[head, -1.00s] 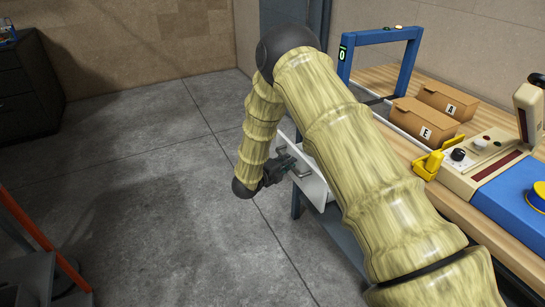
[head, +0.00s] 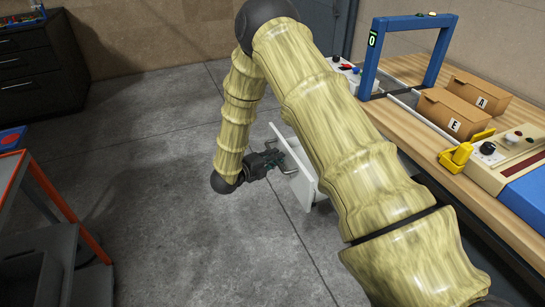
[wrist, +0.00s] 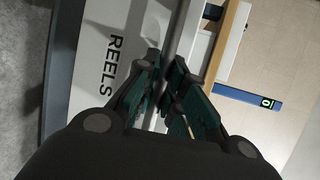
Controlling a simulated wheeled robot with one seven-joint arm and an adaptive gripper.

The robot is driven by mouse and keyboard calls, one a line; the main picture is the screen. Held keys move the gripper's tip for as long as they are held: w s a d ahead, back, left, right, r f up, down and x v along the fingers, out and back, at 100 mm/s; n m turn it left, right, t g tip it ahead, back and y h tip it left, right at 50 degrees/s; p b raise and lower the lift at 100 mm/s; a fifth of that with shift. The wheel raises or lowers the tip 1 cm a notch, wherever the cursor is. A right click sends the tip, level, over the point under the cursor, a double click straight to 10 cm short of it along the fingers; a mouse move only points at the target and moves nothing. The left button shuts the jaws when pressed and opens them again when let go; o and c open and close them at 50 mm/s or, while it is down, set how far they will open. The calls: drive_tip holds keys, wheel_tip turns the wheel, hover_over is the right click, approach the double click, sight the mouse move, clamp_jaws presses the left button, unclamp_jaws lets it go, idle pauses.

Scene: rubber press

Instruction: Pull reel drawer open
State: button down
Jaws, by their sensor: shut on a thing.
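The reel drawer has a pale grey front (head: 306,182), which stands out from the workbench, partly hidden behind my arm. In the wrist view its front (wrist: 99,75) bears the word REELS. A grey bar handle (wrist: 177,30) runs along that front. My gripper (head: 279,161) is at the handle, on the drawer's outer side. In the wrist view my gripper (wrist: 168,88) has its dark green fingers closed around the handle. The drawer's inside is mostly hidden.
The wooden workbench (head: 412,70) carries a blue frame (head: 374,62), cardboard boxes marked A (head: 466,96) and E (head: 449,117), and a control panel. An orange-edged cart (head: 72,215) stands at left, a black cabinet (head: 38,75) behind it. The floor between is clear.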

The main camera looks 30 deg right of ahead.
drive_tip(key=c, duration=1.5)
unclamp_jaws()
drive_tip(key=v, duration=1.2)
drive_tip(key=shift+s+f, duration=0.1)
drive_tip(key=shift+f, duration=0.1)
